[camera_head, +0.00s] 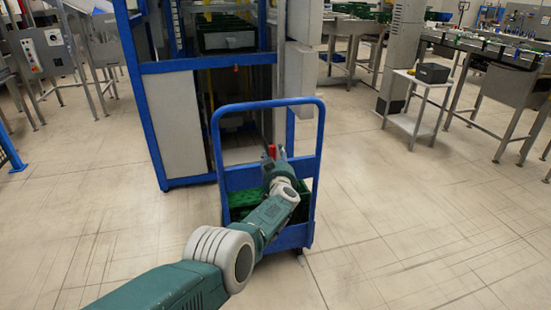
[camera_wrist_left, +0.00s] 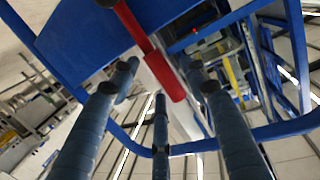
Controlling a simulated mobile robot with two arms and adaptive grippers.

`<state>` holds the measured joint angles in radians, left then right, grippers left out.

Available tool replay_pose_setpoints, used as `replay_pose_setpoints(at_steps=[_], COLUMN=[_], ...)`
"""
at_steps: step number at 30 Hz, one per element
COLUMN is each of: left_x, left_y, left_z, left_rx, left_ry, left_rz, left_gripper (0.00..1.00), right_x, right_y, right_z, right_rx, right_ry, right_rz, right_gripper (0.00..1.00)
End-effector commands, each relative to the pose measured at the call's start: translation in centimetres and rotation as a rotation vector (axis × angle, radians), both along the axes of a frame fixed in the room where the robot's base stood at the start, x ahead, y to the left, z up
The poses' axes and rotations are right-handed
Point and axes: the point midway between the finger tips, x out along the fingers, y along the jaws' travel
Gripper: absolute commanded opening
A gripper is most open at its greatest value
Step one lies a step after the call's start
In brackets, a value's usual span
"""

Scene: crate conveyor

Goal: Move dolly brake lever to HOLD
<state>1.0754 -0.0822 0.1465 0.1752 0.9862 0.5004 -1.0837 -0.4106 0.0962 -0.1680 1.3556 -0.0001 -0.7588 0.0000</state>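The dolly has a blue tubular handle frame (camera_head: 318,135) and stands in the middle of the head view. Its red brake lever (camera_head: 271,151) shows as a small red piece at my left gripper (camera_head: 275,157). In the left wrist view the red lever (camera_wrist_left: 165,75) slants from the top, beside a blue panel, to a thicker red grip end. My left gripper's blue-grey fingers are spread apart, with the lever's grip end between them in the picture. I cannot tell whether any finger touches it. No HOLD marking is readable. My right gripper is not in view.
Green crates (camera_head: 243,203) sit low on the dolly, partly hidden by my left arm. A blue-framed machine (camera_head: 150,120) stands close behind the dolly. A small white side table (camera_head: 412,124) with a dark bin (camera_head: 433,73) is at the right.

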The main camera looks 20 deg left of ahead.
Motion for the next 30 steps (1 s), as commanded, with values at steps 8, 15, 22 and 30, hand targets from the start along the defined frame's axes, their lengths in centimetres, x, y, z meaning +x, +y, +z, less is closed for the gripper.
replay_pose_setpoints(at_steps=[8, 15, 22, 30], left_x=[0.0, 0.1, 0.0, 0.2], left_y=[-0.4, -0.5, -0.1, -0.1], left_z=[0.1, 1.7, 5.0, 8.6], left_rx=[-0.007, -0.012, -0.013, -0.009], left_ry=[0.001, 0.0, -0.004, -0.004], left_rz=[-0.001, -0.001, 0.002, 0.001], left_gripper=[0.45, 0.45, 0.45, 0.45], right_x=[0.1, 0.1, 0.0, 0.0], right_y=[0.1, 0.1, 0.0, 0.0], right_z=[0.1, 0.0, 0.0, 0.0], right_rx=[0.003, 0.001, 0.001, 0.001], right_ry=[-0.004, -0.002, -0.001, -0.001], right_rz=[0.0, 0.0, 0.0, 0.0], right_gripper=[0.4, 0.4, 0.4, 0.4])
